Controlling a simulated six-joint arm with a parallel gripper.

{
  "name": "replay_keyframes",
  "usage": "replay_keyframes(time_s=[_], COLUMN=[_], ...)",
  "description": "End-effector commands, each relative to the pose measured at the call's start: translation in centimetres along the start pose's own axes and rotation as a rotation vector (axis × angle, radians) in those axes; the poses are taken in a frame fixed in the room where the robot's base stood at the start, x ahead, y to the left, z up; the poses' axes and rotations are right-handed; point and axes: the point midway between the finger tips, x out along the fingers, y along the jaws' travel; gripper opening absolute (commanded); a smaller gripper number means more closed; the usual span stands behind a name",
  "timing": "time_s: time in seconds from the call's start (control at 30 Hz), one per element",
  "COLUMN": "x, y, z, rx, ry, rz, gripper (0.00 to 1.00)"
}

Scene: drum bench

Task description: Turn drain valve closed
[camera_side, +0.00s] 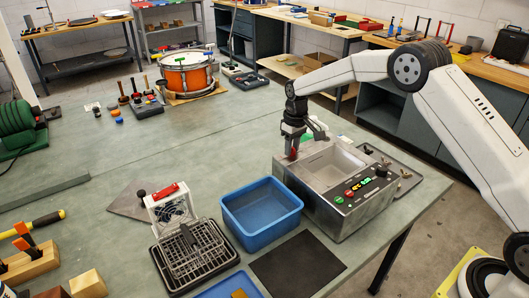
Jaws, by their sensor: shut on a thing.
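A steel tank unit (343,214) with a control panel stands at the right front of the bench. My gripper (292,153) points down at the tank's back left corner. It is shut on a small red part there, which looks like the drain valve handle (294,153). The fingers and the tank's edge hide most of the valve, so I cannot tell its angle.
A blue bin (262,208) stands just left of the tank. A wire basket (196,255) and a white device with a red handle (172,203) are further left. A dark mat (297,264) lies in front. An orange drum (186,73) stands at the back. The bench middle is clear.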

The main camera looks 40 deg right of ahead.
Motion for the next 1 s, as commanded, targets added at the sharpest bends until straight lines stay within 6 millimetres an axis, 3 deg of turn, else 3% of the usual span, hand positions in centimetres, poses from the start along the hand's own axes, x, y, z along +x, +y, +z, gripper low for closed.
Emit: replay_keyframes(time_s=[0.07,0.1,0.2,0.67,1.0], x=[-0.1,-0.1,-0.1,-0.5,-4.2], y=[0.0,0.0,0.0,0.0,0.0], z=[-0.1,-0.1,-0.1,-0.1,-0.1], rx=[0.001,0.001,0.001,0.002,0.002], ry=[0.003,0.003,0.003,0.002,0.005], rz=[0.001,0.001,0.001,0.0,0.001], gripper=[0.0,0.4,0.72,0.72,0.72])
